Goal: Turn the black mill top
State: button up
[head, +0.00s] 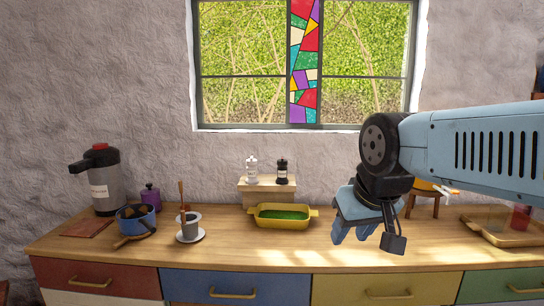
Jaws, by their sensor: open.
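The black mill (282,172) stands upright on a small pale raised stand (257,187) against the wall, below the window. A clear or white mill (252,171) stands on the same stand just to its left. My gripper (366,239) is open and empty, pointing down over the counter. It is to the right of the black mill and apart from it. The black mill's top is in plain view.
A yellow dish (283,216) with green inside sits in front of the stand. A wooden tray (502,228) is at right.

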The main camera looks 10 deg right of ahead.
aim_at(282, 162)
jog(key=z, duration=0.3)
jog(key=i, duration=0.8)
jog(key=z, duration=0.6)
jog(key=k, duration=0.9)
jog(key=z, duration=0.2)
jog(key=i, duration=0.9)
jog(key=u, duration=0.1)
